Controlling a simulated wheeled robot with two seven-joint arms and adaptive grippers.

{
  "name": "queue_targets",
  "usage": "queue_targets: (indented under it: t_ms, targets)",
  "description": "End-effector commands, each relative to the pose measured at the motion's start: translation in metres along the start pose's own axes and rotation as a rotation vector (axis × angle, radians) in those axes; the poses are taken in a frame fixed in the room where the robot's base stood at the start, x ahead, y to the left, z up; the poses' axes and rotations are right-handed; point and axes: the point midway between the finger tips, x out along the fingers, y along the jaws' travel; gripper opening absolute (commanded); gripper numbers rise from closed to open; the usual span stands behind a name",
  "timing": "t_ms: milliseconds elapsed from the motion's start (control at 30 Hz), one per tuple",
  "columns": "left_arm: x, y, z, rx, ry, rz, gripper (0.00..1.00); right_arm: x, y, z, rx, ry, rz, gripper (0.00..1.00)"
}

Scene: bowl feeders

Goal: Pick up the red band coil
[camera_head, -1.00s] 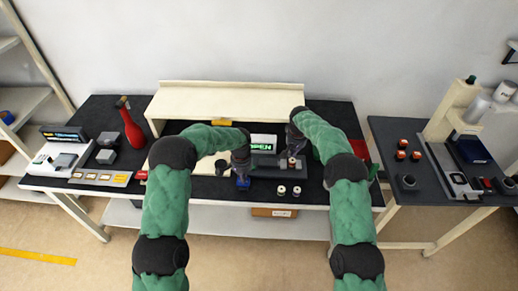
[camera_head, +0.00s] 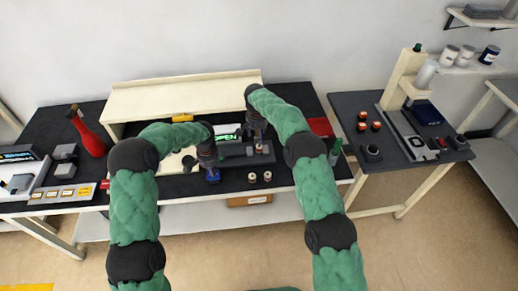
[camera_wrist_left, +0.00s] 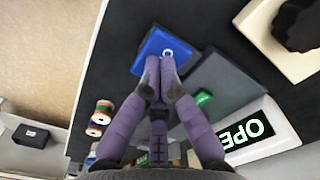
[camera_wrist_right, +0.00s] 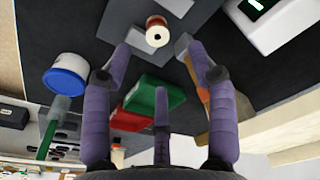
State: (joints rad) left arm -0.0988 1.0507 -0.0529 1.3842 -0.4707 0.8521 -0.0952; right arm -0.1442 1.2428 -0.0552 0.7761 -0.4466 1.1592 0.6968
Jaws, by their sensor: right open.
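A coil with a reddish-brown band (camera_wrist_right: 157,33) shows in the right wrist view, just past my right fingertips on a grey block. It shows small under my right gripper (camera_head: 257,134) in the head view. That gripper is open, its fingertips (camera_wrist_right: 157,48) apart on either side of the coil's near side, not visibly closed on it. Two more coils (camera_head: 260,177) stand at the table's front; in the left wrist view one has red and green bands (camera_wrist_left: 103,107), the other red (camera_wrist_left: 97,129). My left gripper (camera_wrist_left: 160,63) has its fingertips together at a blue block (camera_wrist_left: 158,45); a grip on it is unclear.
A green and red bin pair (camera_wrist_right: 150,100) and a blue-lidded white tub (camera_wrist_right: 66,77) lie near my right gripper. A lit OPEN sign (camera_wrist_left: 248,130) stands behind the grey block. Several orange-topped coils (camera_head: 362,116) stand on the right table.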

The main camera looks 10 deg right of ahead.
Motion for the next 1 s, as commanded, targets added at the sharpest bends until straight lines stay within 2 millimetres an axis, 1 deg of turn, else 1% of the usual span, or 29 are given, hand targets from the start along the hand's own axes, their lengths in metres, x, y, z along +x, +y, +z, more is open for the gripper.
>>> queue_targets:
  t_ms: [33,100,367,600,700,967,1000]
  targets:
    - [0.003,0.001,0.002,0.002,-0.005,0.002,0.0,0.009,0.0,0.0,0.0,-0.001,0.0,0.58]
    - [0.003,0.001,0.002,0.002,-0.005,0.002,0.0,0.017,0.0,0.0,-0.001,0.0,0.0,0.58]
    - [0.003,0.001,0.002,0.002,-0.005,0.002,0.0,0.034,0.001,0.0,-0.001,0.0,0.0,0.58]
    - [0.003,0.002,0.002,0.002,-0.006,0.003,0.0,0.067,0.004,0.002,-0.002,0.0,0.0,0.58]
    - [0.003,0.002,0.002,0.002,-0.006,0.003,0.0,0.075,0.004,0.002,-0.002,0.001,-0.001,0.58]
    - [0.003,0.002,0.002,0.002,-0.006,0.003,0.0,0.078,0.004,0.001,-0.002,0.002,-0.001,0.58]
    - [0.003,0.002,0.002,0.002,-0.006,0.003,0.0,0.078,0.004,0.001,-0.002,0.002,-0.001,0.56]
